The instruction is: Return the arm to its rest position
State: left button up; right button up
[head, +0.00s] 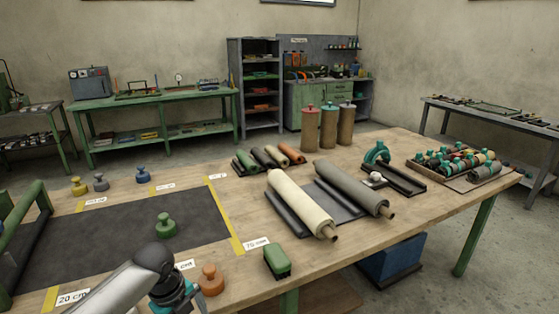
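My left arm comes in at the bottom left and bends down at the wrist. Its dark and teal gripper end (178,297) is at the bottom edge, beside an orange knobbed weight (211,280). Its fingertips are cut off or hidden, so I cannot tell whether it is open or holds anything. My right gripper is out of view. A green knobbed weight (165,226) stands on the dark mat (110,240). A cream roll (300,204) and a grey roll (352,189) lie on a dark cradle in the middle of the wooden table (400,235).
A green block (277,262) lies near the front edge. Three upright rolls (328,128) stand at the back. Several small rolls fill a tray (450,180) at the right. Yellow, grey and blue weights (101,182) stand at the back left. The right front tabletop is clear.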

pick_arm(q)
jog(key=s+a+f+n+t, duration=0.1)
jog(key=s+f+n, duration=0.5)
jog(key=f, duration=0.5)
jog(key=s+f+n, duration=0.5)
jog(key=f+n, duration=0.1)
jog(key=f, duration=0.5)
jog(key=s+f+n, duration=0.3)
jog(key=s+f, duration=0.1)
jog(key=s, duration=0.5)
jog(key=s+d+f+n+b, duration=0.1)
jog(key=s+f+n, duration=0.2)
jog(key=s, duration=0.7)
jog(key=s+d+f+n+g+y, duration=0.1)
jog(key=s+f+n, duration=0.3)
jog(key=s, duration=0.6)
notch_tip(320, 180, down, 3)
jog(key=shift+s+r, duration=0.2)
jog(key=shift+s, duration=0.05)
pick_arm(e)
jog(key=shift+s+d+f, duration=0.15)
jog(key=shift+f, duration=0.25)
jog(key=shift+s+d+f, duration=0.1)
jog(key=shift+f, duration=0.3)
pick_arm(q)
jog(key=shift+d, duration=0.1)
